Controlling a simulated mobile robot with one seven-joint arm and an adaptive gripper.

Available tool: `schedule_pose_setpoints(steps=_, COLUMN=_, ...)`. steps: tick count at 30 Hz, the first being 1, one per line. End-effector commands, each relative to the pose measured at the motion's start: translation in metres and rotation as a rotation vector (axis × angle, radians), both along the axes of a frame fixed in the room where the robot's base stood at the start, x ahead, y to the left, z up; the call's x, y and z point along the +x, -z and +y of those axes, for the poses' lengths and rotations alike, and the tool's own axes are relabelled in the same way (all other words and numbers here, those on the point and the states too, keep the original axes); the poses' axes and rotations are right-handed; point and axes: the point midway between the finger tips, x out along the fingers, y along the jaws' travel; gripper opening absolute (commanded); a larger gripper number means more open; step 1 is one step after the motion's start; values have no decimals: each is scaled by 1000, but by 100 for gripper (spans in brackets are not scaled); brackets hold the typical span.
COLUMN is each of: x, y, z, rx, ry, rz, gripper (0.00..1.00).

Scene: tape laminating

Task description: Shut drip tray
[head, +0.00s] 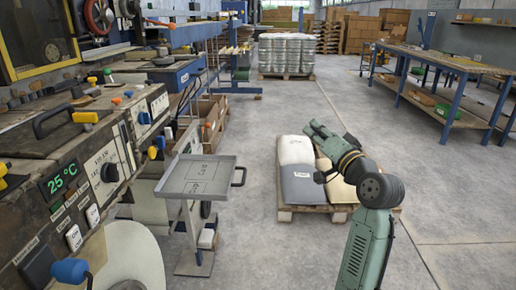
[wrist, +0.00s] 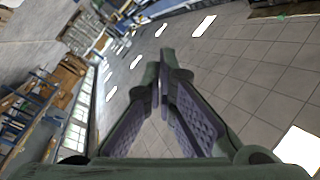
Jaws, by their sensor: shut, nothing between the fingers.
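The drip tray looks to be the shallow grey metal tray (head: 185,188) right of the machine in the head view. It sticks out level into the aisle, with a dark handle (head: 240,177) on its right side. A support with a foot on the floor shows under it; I cannot tell how the tray joins the machine. My gripper (head: 313,130) is raised in the air, well to the right of the handle and apart from it. The wrist view shows its fingers (wrist: 168,62) shut and empty. The tray is not in the wrist view.
The machine (head: 100,150) with knobs and a 25 °C display fills the left. A pallet of sacks (head: 296,182) stands on the floor behind my gripper. A blue workbench (head: 445,62) is at the right. Open concrete floor lies between tray and pallet.

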Motion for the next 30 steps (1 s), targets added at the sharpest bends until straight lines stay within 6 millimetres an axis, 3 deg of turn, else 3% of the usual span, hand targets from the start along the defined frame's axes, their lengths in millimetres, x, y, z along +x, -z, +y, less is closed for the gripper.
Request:
schedule_pose_setpoints(steps=1, x=-9, y=43, z=8, rx=117, ry=-79, rz=118, gripper=0)
schedule_pose_setpoints(steps=3, x=-24, y=85, z=20, rx=249, ry=-174, rz=260, gripper=0)
schedule_pose_setpoints(steps=6, x=-46, y=124, z=34, rx=378, ry=-268, rz=411, gripper=0)
schedule_pose_setpoints(steps=8, x=-55, y=138, z=40, rx=425, ry=-302, rz=467, gripper=0)
schedule_pose_setpoints(steps=14, x=-57, y=150, z=51, rx=466, ry=-336, rz=524, gripper=0)
schedule_pose_setpoints(steps=27, x=12, y=160, z=104, rx=463, ry=-335, rz=523, gripper=0)
schedule_pose_setpoints(steps=30, x=17, y=165, z=119, rx=462, ry=-335, rz=523, gripper=0)
